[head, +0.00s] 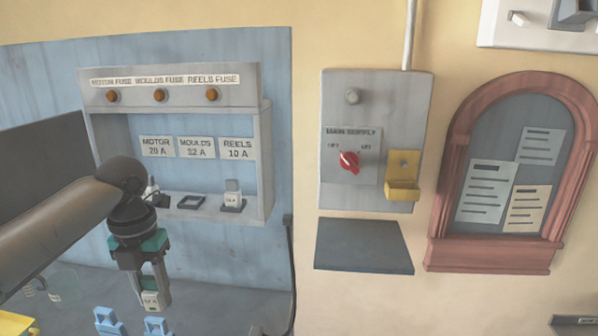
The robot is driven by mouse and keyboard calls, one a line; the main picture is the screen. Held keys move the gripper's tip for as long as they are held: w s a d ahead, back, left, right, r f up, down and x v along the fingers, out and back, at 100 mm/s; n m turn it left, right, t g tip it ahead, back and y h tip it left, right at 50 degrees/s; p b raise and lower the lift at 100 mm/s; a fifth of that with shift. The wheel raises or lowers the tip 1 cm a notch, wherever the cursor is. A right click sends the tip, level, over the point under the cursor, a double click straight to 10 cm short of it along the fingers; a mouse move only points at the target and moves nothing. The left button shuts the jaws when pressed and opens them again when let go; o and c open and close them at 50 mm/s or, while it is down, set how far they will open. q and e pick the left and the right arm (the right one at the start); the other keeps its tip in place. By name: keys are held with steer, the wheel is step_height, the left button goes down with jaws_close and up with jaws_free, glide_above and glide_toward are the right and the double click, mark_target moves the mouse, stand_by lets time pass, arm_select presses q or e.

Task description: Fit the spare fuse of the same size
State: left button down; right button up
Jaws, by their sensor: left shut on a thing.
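My left gripper (150,290) points down in front of the fuse box (265,165) and is shut on a small pale fuse (150,299); the rating on it is too small to read surely. In the box, the MOULDS 32 A place shows an empty dark socket (190,202). A white fuse (233,197) stands in the socket under the REELS 10 A label (237,150). The place under the MOTOR 20 A label (157,147) is partly hidden by my left arm; something pale shows there. My right gripper is not in view.
Three amber lamps, one of them the moulds lamp (159,95), line the box top. The main supply panel (376,110) has a red knob (349,161) and a yellow bracket (402,176). A dark shelf (363,246) is below. Blue holders (108,321) stand below my gripper.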

arm_select(q)
steer(key=s+d+n, duration=0.5)
steer(key=n, duration=1.2)
steer(key=s+d+f+n+b, duration=0.1)
steer(key=s+d+n, duration=0.5)
steer(key=n, duration=1.2)
steer(key=shift+s+d+f+n, duration=0.15)
steer(key=shift+d+f+n, duration=0.1)
steer(key=shift+n, duration=0.05)
stand_by(1.2)
